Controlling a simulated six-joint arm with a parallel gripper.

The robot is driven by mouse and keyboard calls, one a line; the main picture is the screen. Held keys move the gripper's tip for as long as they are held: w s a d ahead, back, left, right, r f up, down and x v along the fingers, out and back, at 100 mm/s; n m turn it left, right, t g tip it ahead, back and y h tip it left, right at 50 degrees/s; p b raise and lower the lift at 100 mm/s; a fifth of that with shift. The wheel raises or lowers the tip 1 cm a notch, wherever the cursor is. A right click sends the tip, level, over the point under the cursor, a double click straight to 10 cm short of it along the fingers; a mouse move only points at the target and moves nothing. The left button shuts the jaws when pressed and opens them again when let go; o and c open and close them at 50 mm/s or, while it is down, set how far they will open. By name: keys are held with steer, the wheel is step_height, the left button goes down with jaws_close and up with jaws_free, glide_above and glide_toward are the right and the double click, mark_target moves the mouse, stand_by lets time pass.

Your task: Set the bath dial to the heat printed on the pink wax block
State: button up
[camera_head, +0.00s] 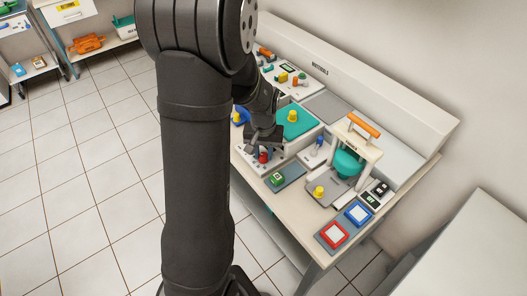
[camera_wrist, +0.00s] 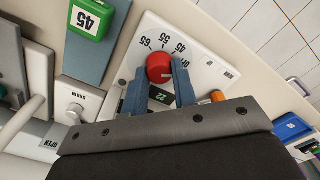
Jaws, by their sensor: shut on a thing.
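The red dial knob (camera_wrist: 160,66) sits on a white panel with the printed numbers 65, 55 and 45 around it. My gripper (camera_wrist: 159,72) is shut on this knob, one blue-grey finger on each side. A small light mark shows on the knob, but I cannot tell which number it points to. A small green display (camera_wrist: 160,96) sits between the fingers; its digits look like 22. In the head view the knob (camera_head: 264,157) shows under my gripper (camera_head: 264,146). A green block (camera_wrist: 90,19) printed 45 lies beside the panel. I cannot make out a pink wax block.
In the head view, a press with an orange handle (camera_head: 364,125) stands right of the dial. Red (camera_head: 333,234) and blue (camera_head: 358,213) framed pads lie at the bench's near corner.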

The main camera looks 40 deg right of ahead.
steer(key=shift+n, duration=0.3)
steer(key=n, duration=0.3)
steer(key=shift+n, duration=0.4)
steer(key=n, duration=0.3)
steer(key=shift+n, duration=0.3)
steer(key=n, duration=0.3)
steer(key=shift+n, duration=2.4)
steer(key=o, duration=1)
steer(key=shift+a, duration=0.1)
